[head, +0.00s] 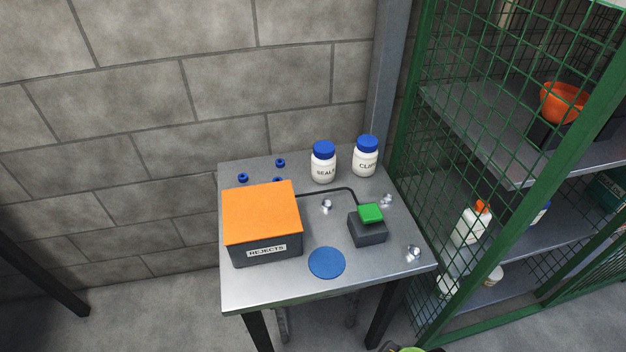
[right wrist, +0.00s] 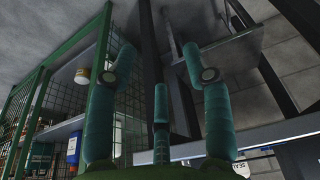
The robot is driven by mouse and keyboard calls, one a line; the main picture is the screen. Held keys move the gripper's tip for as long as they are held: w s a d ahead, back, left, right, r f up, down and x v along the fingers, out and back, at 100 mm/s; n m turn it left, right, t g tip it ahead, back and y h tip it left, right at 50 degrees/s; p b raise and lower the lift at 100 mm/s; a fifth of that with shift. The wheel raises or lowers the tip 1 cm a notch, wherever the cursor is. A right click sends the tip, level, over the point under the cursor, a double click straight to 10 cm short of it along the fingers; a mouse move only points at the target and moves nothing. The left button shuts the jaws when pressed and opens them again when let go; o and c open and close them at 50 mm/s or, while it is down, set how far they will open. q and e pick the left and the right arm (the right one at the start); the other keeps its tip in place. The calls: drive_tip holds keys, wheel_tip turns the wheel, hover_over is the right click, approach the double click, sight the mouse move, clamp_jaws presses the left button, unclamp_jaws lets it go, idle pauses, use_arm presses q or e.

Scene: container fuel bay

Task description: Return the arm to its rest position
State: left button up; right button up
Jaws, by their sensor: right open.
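My right gripper (right wrist: 157,62) shows in the right wrist view with its teal fingers spread wide and nothing between them. It points toward floor and dark table legs, apart from the grey metal table (head: 285,292). In the head view only a small green and dark piece, which seems to be part of my right arm, shows at the bottom edge in front of the table; the rest is out of frame. My left gripper is in neither view.
The table holds a grey REJECTS box (head: 268,252) with an orange lid, a blue disc (head: 326,263), a green-topped block (head: 369,228), two blue-capped jars (head: 323,165), small blue pieces and shiny metal pieces. A green mesh cage (head: 470,80) with shelves stands right. A block wall stands behind.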

wheel_tip(320, 180, down, 11)
drive_tip(key=s, duration=0.2)
drive_tip(key=s+d+f+g, duration=0.1)
drive_tip(key=s+d+f, duration=0.2)
drive_tip(key=s+f, duration=1.3)
drive_tip(key=shift+f+g, duration=0.2)
drive_tip(key=shift+g, duration=0.2)
